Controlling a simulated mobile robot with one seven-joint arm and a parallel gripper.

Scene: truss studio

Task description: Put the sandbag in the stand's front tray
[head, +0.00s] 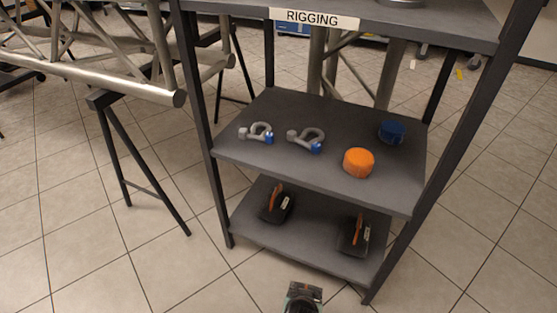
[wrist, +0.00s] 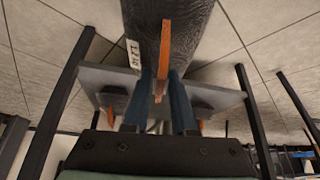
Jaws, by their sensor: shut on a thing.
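A dark sandbag (wrist: 192,32) with an orange strap handle and a white label fills the top middle of the wrist view. My gripper (wrist: 163,85) is shut on its orange handle, and the bag's far end is cut off by the frame. Two similar dark sandbags with orange handles, a left one (head: 276,204) and a right one (head: 354,237), lie on the rack's bottom shelf. I cannot pick out the stand's front tray in either view.
A dark rack labelled RIGGING (head: 314,19) stands ahead. Its middle shelf (head: 240,150) holds two grey shackles (head: 305,139), an orange roll (head: 359,162) and a blue roll (head: 392,131). A metal truss (head: 120,87) rests on a black trestle (head: 140,150) at left. Tiled floor is open at right.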

